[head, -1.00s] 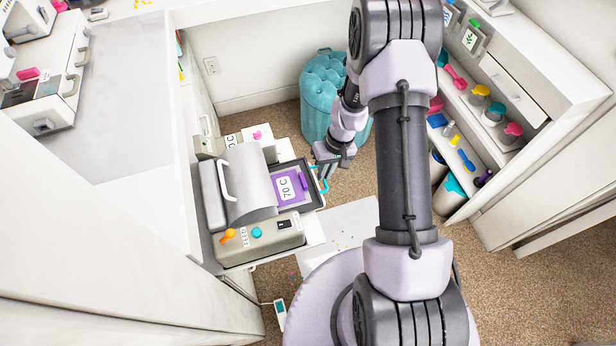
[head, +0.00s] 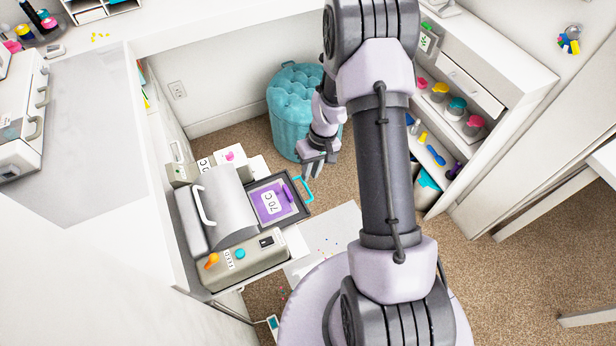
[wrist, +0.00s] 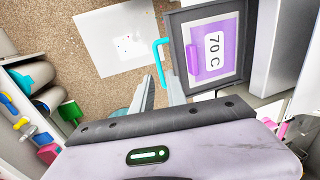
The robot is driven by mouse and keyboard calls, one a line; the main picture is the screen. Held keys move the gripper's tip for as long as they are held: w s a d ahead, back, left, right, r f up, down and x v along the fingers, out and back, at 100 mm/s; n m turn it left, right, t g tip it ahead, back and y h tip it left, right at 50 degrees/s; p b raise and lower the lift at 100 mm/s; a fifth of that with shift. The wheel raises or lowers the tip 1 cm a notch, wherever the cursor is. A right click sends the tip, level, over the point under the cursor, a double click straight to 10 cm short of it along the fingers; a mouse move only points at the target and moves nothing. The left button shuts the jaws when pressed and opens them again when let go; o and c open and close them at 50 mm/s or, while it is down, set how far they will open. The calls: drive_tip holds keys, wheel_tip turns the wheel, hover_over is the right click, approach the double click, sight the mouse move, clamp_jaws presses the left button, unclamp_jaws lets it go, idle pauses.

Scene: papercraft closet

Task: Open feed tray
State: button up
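The feed machine (head: 258,258) is a grey box with an orange knob and a teal button, at left in the head view. A dark-framed tray (head: 292,214) with a cyan handle (head: 303,196) projects from its right side. A purple "70 C" piece (head: 272,203) lies on the tray. The wrist view shows the tray frame (wrist: 181,62), purple piece (wrist: 208,50) and cyan handle (wrist: 157,58). My gripper (head: 313,172) is open and empty close above the handle. In the wrist view the handle's lower end appears between the fingertips (wrist: 160,82); actual depth is unclear.
A teal tufted stool (head: 294,105) stands behind my gripper. A shelf unit (head: 500,70) with colourful scoops is at right. A pale mat (head: 330,238) lies on the floor beside the tray. Carpet is open around the mat.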

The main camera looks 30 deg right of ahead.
wheel_tip(320, 180, up, 12)
drive_tip(key=d+p, duration=0.2)
drive_tip(key=p, duration=0.1)
drive_tip(key=shift+d, duration=0.2)
drive_tip(key=shift+r, duration=0.1)
drive_tip(key=s+a+r+m+t, duration=0.15)
drive_tip(key=a+r, duration=0.25)
drive_tip(key=r, duration=0.4)
drive_tip(key=s+a+r+t, duration=0.1)
drive_tip(key=s+a+r, duration=0.25)
drive_tip(key=r, duration=0.55)
drive_tip(key=s+a+r+m+t+b, duration=0.1)
drive_tip(key=s+a+r, duration=0.2)
drive_tip(key=s, duration=0.4)
drive_tip(key=s+a+r+m+t+b, duration=0.1)
drive_tip(key=s+a+r+m+t, duration=0.1)
drive_tip(key=s+a+r, duration=0.2)
drive_tip(key=s+a, duration=0.1)
drive_tip(key=s, duration=0.2)
drive_tip(key=shift+a+r, duration=0.15)
drive_tip(key=shift+a, duration=0.1)
